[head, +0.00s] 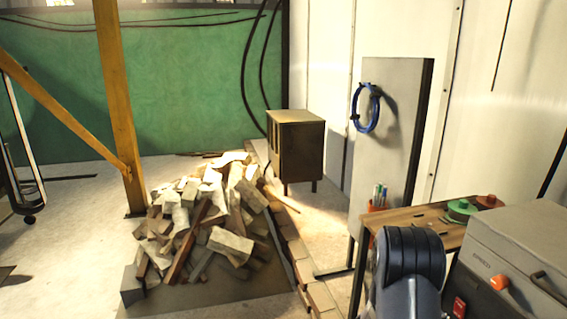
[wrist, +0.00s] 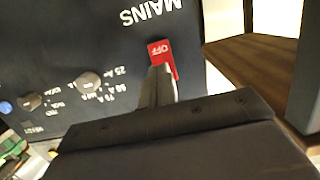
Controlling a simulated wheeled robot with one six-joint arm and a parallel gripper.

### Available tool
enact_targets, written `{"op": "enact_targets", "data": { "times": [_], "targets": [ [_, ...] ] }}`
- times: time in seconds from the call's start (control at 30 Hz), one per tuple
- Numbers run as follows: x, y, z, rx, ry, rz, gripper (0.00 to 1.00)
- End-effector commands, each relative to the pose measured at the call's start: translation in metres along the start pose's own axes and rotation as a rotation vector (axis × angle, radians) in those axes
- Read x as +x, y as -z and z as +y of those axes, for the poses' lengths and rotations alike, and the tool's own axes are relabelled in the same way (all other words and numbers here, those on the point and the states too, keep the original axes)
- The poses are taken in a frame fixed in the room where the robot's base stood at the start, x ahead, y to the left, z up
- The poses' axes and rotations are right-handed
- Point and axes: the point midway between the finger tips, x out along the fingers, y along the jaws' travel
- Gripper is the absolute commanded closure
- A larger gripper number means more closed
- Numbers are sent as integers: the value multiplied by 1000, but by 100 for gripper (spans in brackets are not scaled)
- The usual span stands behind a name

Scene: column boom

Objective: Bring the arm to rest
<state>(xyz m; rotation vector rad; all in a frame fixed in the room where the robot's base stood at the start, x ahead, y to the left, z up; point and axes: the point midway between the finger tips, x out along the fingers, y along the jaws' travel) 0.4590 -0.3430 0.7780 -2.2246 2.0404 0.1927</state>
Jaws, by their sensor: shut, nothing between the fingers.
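My gripper (wrist: 160,75) is shut and empty in the wrist view. Its fingertips are at a red switch marked OFF (wrist: 163,50) on a dark panel (wrist: 85,45) lettered MAINS. The lettering appears upside down. The fingers hide part of the switch, and I cannot tell whether they touch it. In the head view my dark arm stands at the lower right; the fingers do not show there.
Knobs (wrist: 90,84) are on the same panel. A wooden bench (head: 415,216) with green and red items and a grey machine (head: 515,245) are close to my arm. A rubble pile (head: 205,225) lies left, with a cabinet (head: 296,148) behind it.

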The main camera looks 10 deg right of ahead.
Motion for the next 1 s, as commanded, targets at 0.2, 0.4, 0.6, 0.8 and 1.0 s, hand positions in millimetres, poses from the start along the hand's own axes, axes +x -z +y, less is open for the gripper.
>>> {"op": "enact_targets", "data": {
  "times": [0.2,0.4,0.6,0.8,1.0],
  "targets": [
    [-33,0,-1,-1,2,-2,100],
    [-43,0,0,1,-1,-1,100],
    [-43,0,0,0,-1,-1,100],
    [-36,0,0,0,-2,-1,100],
    [-9,0,2,1,-5,-1,100]
  ]
}}
